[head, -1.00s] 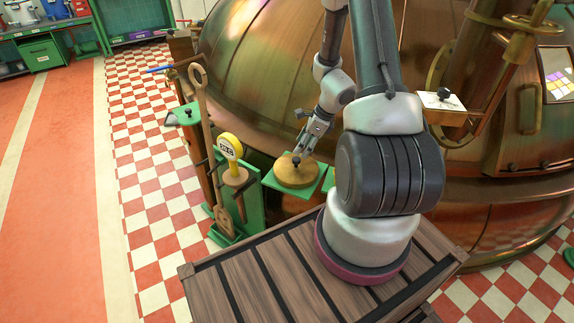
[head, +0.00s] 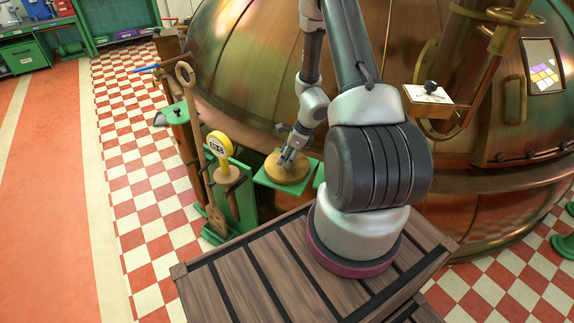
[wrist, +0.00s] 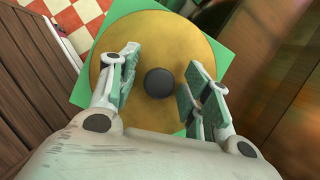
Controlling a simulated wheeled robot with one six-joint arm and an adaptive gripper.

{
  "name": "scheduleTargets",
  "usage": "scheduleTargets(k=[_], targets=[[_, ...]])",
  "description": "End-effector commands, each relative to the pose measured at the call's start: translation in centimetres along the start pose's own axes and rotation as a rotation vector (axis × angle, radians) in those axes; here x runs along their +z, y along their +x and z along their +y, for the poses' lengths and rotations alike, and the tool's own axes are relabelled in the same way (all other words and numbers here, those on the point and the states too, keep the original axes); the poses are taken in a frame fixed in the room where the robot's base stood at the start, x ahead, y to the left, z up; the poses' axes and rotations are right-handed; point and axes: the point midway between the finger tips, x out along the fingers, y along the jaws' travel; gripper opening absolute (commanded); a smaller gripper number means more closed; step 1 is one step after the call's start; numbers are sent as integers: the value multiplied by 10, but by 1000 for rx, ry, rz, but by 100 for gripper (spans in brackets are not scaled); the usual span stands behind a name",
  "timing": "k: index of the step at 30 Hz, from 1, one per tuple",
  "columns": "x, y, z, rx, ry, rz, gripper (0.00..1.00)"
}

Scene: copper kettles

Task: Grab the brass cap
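The brass cap (head: 271,174) is a round golden disc lying on a green square stand (head: 264,184) in front of the big copper kettle. In the wrist view the cap (wrist: 150,30) fills the middle, with a dark round knob (wrist: 159,83) at its centre. My gripper (head: 287,161) points down over the cap and hides the knob in the head view. In the wrist view my gripper (wrist: 158,74) is open, with one finger on each side of the knob and a gap on both sides. Contact with the cap cannot be told.
The copper kettle (head: 240,65) rises close behind the stand. A wooden paddle (head: 196,120) and a yellow dial gauge (head: 218,145) stand to the left. A white plate with a black knob (head: 428,94) sits on a bracket at right. Checkered floor (head: 150,200) lies open at left.

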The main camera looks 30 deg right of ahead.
Motion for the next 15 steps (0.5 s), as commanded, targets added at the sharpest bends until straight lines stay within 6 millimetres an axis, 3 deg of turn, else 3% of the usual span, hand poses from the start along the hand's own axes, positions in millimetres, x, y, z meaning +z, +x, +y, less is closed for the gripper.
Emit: scheduleTargets(k=[1,7,15], targets=[[0,0,0,0,0,0,34],[0,0,0,0,0,0,0],[0,-1,0,0,-1,-1,0]])
